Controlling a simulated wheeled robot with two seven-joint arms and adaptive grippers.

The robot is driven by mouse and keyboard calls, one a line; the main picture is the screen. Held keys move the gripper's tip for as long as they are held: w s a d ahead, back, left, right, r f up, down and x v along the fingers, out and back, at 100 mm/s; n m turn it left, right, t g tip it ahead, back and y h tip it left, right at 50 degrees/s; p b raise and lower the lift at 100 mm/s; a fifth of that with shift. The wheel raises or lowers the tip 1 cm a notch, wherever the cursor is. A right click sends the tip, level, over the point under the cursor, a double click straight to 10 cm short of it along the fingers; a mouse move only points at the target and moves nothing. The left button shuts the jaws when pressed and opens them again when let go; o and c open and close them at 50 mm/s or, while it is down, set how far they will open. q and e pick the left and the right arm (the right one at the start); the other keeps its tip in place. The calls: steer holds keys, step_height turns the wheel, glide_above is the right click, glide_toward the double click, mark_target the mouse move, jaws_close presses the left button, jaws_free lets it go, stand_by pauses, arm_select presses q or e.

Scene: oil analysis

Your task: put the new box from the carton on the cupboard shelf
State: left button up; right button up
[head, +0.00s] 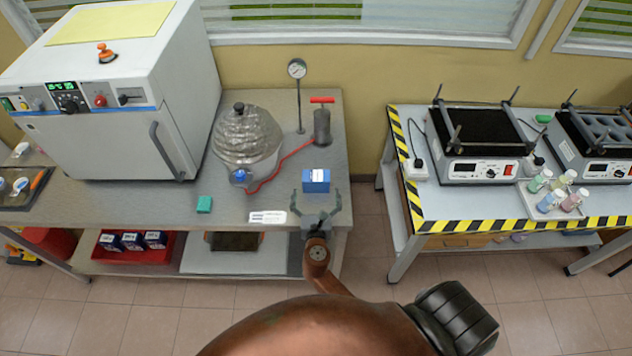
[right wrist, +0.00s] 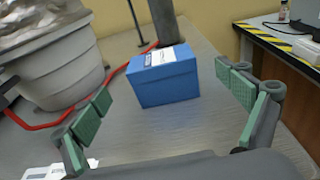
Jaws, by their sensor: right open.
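A blue box (head: 316,182) with a white label on top stands on the grey bench (head: 120,205), close to its right end. It also shows in the right wrist view (right wrist: 165,82), upright, beyond the fingertips. My right gripper (head: 317,200) is open and empty, just in front of the box, with a finger toward each side of it. In the right wrist view the green-padded fingers are spread wide, and the box lies between their lines. I cannot identify a carton or a cupboard shelf for certain. My left gripper is not in view.
Behind the box are a red hose, a hand pump (head: 322,128) and a foil-covered vessel (head: 247,140). A white oven (head: 100,100) fills the left. A red bin (head: 112,256) with several boxes sits on the lower shelf. A striped table (head: 440,215) stands right, across a gap.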

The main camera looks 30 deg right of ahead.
mark_target(316, 184)
steer(key=x, duration=0.6)
steer(key=shift+f+b, duration=0.3)
steer(key=shift+f, duration=0.05)
steer(key=shift+r, duration=0.1)
steer(key=c, duration=1.6)
